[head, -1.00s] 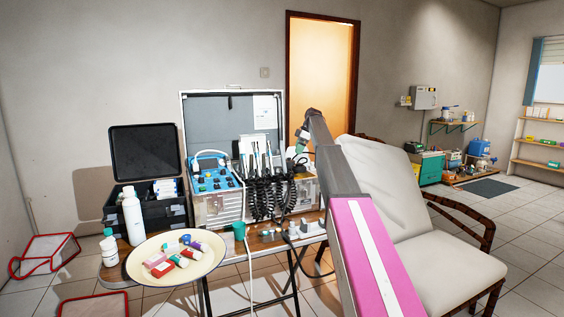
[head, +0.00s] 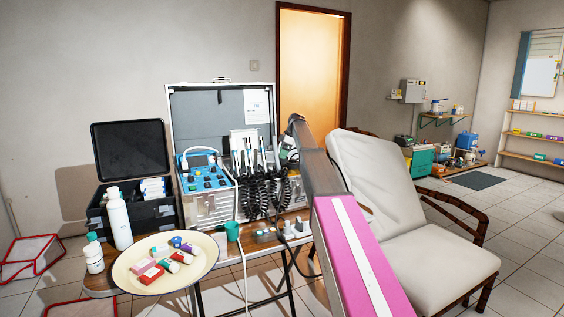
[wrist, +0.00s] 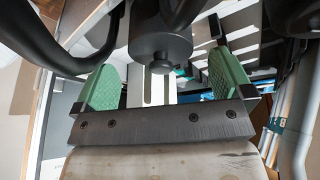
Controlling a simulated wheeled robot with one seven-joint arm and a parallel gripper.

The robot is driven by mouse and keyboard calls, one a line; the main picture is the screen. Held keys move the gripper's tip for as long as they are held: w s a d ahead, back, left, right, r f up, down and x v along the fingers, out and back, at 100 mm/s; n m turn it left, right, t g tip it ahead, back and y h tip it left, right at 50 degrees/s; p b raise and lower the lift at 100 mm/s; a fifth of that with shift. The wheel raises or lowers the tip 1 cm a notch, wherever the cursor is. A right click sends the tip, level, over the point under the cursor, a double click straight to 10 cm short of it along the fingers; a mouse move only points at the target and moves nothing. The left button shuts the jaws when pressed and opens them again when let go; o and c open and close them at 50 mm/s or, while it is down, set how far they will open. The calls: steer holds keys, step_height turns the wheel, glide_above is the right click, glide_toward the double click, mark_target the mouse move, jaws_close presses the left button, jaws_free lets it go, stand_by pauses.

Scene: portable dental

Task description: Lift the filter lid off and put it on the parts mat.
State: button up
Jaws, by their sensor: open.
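In the wrist view, a dark grey round part with a small knob (wrist: 161,50) shows beyond and between my fingers; it may be the filter lid, but I cannot be sure. My gripper (wrist: 166,80) has two green pads set wide apart, with nothing held between them. In the head view its end is mostly hidden behind my arm, at the right side of the open dental case (head: 221,95). A dark flat mat (head: 473,181) lies on the floor at the right; I cannot tell if it is the parts mat.
Black coiled hoses (head: 262,195) hang at the case front, and dark hoses curve close around my gripper. A cream tray (head: 128,281) of small items, a white bottle (head: 118,220) and a green cup (head: 232,231) are left. The dental chair (head: 410,220) stands right of my arm.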

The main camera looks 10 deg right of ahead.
steer(key=x, duration=0.4)
steer(key=shift+s+f, duration=0.1)
steer(key=shift+f, duration=0.15)
steer(key=c, duration=1)
steer(key=shift+r, duration=0.1)
